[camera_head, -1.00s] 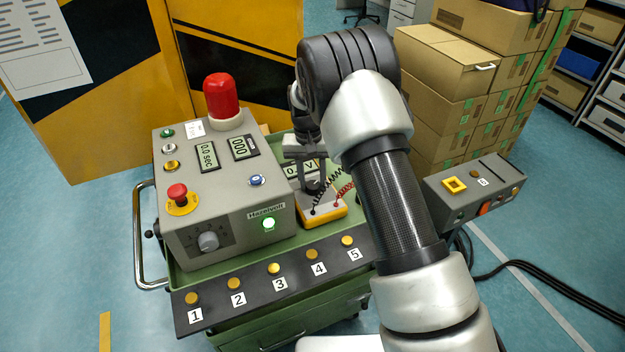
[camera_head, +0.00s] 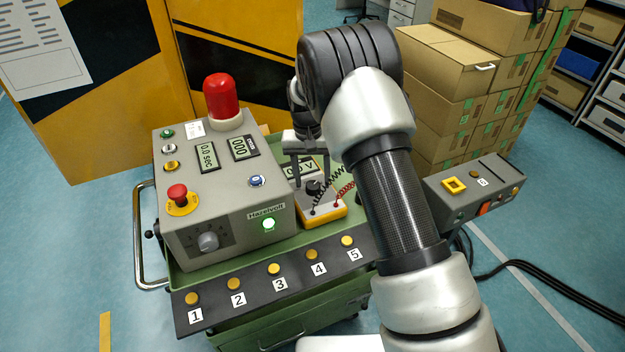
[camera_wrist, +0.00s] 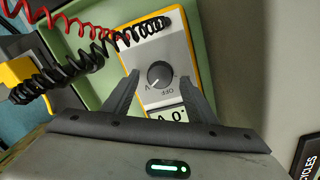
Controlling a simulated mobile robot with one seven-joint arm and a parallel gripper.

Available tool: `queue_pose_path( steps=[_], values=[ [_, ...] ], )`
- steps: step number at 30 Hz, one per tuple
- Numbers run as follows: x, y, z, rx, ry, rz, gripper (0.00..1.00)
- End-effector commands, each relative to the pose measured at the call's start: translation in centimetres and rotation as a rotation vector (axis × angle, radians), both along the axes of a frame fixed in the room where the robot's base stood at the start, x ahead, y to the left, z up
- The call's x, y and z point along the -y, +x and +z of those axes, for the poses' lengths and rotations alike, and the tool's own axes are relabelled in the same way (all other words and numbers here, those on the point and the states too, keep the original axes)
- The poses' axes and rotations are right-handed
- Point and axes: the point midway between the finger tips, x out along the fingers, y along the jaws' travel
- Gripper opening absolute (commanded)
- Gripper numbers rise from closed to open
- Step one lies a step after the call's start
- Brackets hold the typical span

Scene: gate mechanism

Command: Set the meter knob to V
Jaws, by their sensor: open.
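The meter (camera_head: 333,211) is a small grey box with a yellow edge on the green cart; it also shows in the wrist view (camera_wrist: 150,52). Its round dark knob (camera_wrist: 160,75) has a white pointer mark towards the lower left of the wrist picture. The display (camera_wrist: 168,114) shows a 0 and V, partly cut off by my gripper. My gripper (camera_wrist: 160,80) is open, its fingers apart on either side of the knob in that view. I cannot tell how far above it they are.
Coiled black (camera_wrist: 62,75) and red leads run from the meter. The grey Hazelvolt box (camera_head: 225,185) with a red lamp stands close on the left. A dark strip with numbered yellow buttons (camera_head: 274,269) lies in front. Stacked cartons (camera_head: 450,90) stand behind right.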

Motion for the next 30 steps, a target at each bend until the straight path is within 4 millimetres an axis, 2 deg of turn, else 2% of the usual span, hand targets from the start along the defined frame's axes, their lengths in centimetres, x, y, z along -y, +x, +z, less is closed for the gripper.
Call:
queue_pose_path(
  steps=[12, 18, 24, 30],
  values=[
    [-0.7, 0.2, 10.1, 0.005, 0.002, -0.001, 0.52],
    [-0.9, 0.2, 14.0, 0.005, 0.002, -0.001, 0.52],
    [-1.0, 0.1, 15.9, 0.002, 0.000, 0.000, 0.52],
    [-1.0, 0.1, 16.2, 0.002, 0.000, 0.000, 0.52]
  ],
)
